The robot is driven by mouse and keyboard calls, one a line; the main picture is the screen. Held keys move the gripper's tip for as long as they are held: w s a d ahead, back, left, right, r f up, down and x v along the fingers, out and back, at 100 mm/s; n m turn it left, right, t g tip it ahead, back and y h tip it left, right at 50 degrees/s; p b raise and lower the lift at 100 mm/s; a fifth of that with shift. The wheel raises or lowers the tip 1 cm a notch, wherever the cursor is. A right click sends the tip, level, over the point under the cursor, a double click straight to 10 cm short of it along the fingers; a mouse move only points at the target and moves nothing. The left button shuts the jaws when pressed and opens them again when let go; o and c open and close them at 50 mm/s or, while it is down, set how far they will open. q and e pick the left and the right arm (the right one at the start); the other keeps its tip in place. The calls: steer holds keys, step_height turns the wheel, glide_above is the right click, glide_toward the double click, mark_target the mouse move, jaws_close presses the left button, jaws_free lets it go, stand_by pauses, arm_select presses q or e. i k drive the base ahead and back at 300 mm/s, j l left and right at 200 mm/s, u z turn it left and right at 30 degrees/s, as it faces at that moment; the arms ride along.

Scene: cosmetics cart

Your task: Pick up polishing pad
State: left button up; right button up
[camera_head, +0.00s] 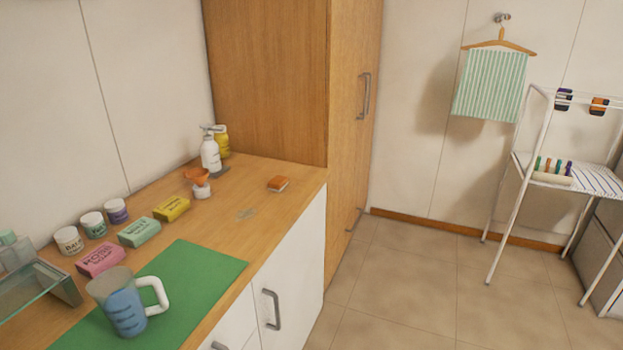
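A small orange block with a paler underside (278,184), which looks like the polishing pad, lies flat on the wooden counter (292,200) near its right edge, in front of the tall wooden cabinet. It stands apart from the other items. A faint greyish flat patch (246,213) is on the counter to its left and nearer; I cannot tell what it is. Neither of my grippers shows in the head view.
A white pump bottle (210,155), an orange funnel-like piece (197,175), soap boxes (139,231) and jars (91,224) line the counter's back. A measuring jug (124,307) stands on a green mat (205,277). The floor between is clear.

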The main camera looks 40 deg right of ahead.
mark_target(279, 182)
steer(key=l+z, duration=0.1)
steer(key=z, duration=0.85)
